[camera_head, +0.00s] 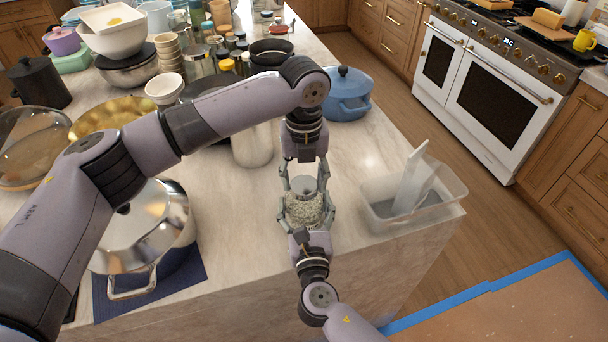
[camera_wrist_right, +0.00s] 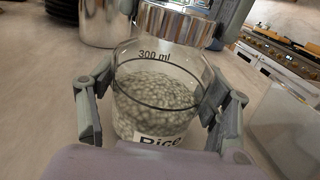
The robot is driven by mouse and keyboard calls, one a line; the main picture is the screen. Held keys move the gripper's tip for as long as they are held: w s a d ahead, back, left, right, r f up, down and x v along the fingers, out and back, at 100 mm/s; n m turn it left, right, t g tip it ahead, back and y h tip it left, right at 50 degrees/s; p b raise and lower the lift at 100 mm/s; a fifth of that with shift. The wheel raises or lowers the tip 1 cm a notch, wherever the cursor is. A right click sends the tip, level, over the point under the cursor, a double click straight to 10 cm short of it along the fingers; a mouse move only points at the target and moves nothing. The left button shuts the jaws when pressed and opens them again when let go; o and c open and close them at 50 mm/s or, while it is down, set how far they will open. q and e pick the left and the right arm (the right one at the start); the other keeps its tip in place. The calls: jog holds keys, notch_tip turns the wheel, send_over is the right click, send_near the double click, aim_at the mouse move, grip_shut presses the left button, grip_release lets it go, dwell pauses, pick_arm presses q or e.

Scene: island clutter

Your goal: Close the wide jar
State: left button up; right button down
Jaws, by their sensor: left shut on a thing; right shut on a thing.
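The wide jar (camera_wrist_right: 160,95) is clear glass, marked "300 ml" and "Rice", and partly filled with pale grains. It also shows near the counter's front edge in the head view (camera_head: 304,211). My right gripper (camera_head: 307,222) is shut around the jar's body, one finger on each side in the wrist view. A silver metal lid (camera_wrist_right: 175,24) is at the jar's mouth, held from above by my left gripper (camera_head: 303,187), which is shut on it. The lid looks slightly off to the right of the rim in the wrist view; I cannot tell whether it touches.
A clear plastic bin (camera_head: 440,206) with a white item in it stands just right of the jar. A blue pot (camera_head: 347,98) is behind, and a large steel pot (camera_head: 145,225) is at left. Crowded dishes and jars fill the back left.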

pick_arm(q)
jog(key=m, duration=0.4)
jog(key=shift+d+m, duration=0.15)
jog(key=shift+m, duration=0.25)
jog(key=m, duration=0.5)
jog(key=shift+s+d, duration=0.1)
jog(key=o, duration=0.8)
jog(key=shift+o, duration=0.2)
jog(key=shift+r, duration=2.3)
